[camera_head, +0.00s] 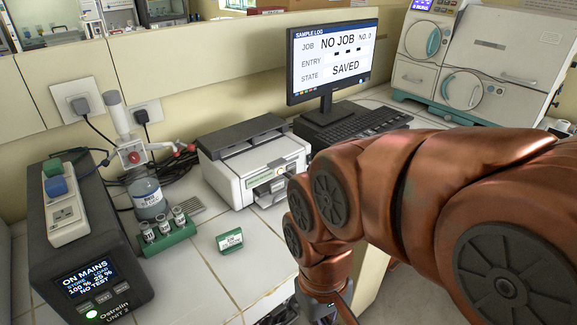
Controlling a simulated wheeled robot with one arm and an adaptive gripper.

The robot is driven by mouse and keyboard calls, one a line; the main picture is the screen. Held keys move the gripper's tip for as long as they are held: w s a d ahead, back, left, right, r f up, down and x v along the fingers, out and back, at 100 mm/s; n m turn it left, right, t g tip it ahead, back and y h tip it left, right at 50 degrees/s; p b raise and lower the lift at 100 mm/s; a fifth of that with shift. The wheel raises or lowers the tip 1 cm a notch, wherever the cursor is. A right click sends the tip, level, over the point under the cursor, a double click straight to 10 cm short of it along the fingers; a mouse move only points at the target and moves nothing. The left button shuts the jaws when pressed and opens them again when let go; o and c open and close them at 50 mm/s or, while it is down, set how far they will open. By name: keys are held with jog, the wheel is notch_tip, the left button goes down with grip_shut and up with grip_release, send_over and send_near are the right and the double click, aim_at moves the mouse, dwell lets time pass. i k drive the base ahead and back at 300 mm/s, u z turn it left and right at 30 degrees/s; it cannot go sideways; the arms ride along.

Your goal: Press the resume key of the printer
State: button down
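The printer (228,168) is a white box with a dark grey top. It stands on the tiled bench, left of the monitor. Its front has a pale greenish strip (262,175) and an output slot. The resume key is too small to make out for certain. My copper-coloured arm reaches in from the right and bends down in front of the bench. My gripper (318,309) is only partly seen at the bottom edge, below and to the right of the printer and apart from it. Its fingertips are cut off or hidden, so its opening cannot be told.
A monitor (333,60) reads "NO JOB" and "SAVED", with a keyboard (362,128) before it. A black power unit (88,245) is far left.

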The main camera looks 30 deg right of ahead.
aim_at(293, 165)
jog(key=u, duration=1.95)
jog(key=k, duration=0.6)
jog(key=z, duration=0.4)
